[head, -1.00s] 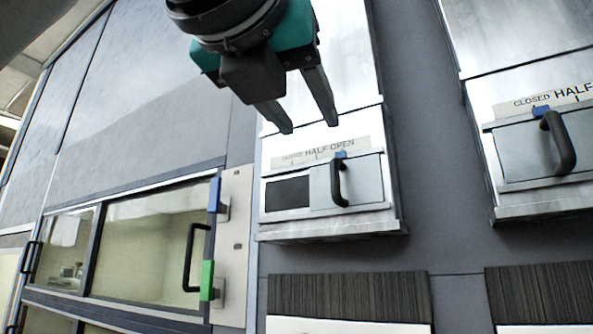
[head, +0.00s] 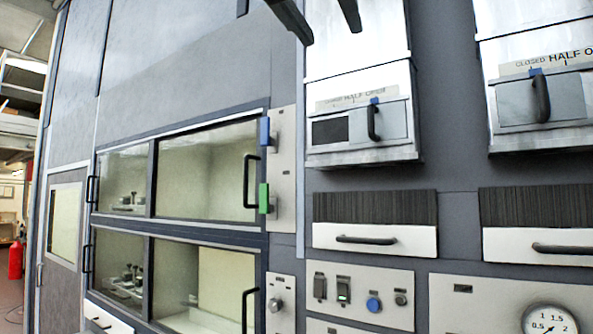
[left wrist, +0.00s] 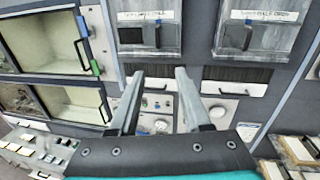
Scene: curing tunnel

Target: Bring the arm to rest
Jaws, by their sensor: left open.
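My left gripper (head: 322,14) shows at the top edge of the head view, with only its two dark fingers in sight. The fingers are apart and nothing is between them. They are in front of the upper part of a steel slide unit (head: 358,118) with a black handle and a label reading half open. In the left wrist view the gripper (left wrist: 158,75) is open and empty, with the drawers and control panel behind it. My right gripper is in neither view.
Glass-doored chambers (head: 205,175) with black handles stand at left. A second slide unit (head: 560,100) is at right. Below are drawers (head: 375,238), a switch panel (head: 358,290) and a gauge (head: 550,322). A red extinguisher (head: 16,260) stands far left.

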